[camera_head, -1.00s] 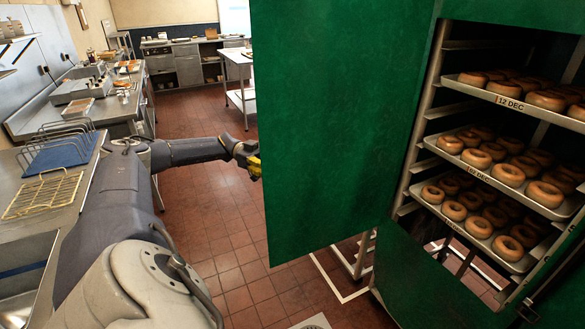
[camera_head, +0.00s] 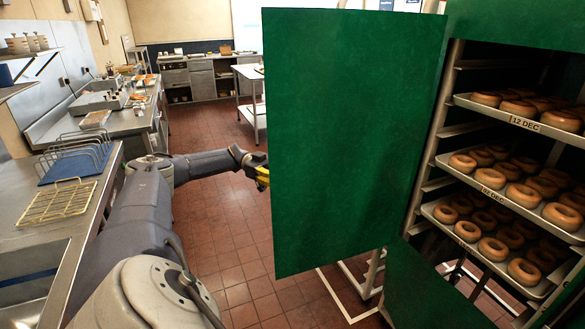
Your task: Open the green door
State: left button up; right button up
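The green door (camera_head: 345,140) stands swung open to the left of a green cabinet (camera_head: 520,18). Its flat face is toward me and its hinge side is at the cabinet's left edge. My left arm reaches in from the left to the door's free left edge. A small yellow part of my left gripper (camera_head: 262,175) shows at that edge; its fingers are hidden behind the door, so its grip cannot be told. My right gripper is not in view.
Inside the cabinet, trays of doughnuts (camera_head: 520,120) sit on racks. A steel counter (camera_head: 40,225) with a wire rack (camera_head: 58,200) stands at the left. A white table (camera_head: 250,85) stands behind the door. The tiled floor (camera_head: 205,125) between is clear.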

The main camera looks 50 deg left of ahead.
pick_arm(q)
jog(key=o, duration=0.6)
jog(key=shift+s+a, duration=0.25)
jog(key=shift+s, duration=0.1)
jog(key=shift+w+d, duration=0.1)
jog(key=shift+v, duration=3.75)
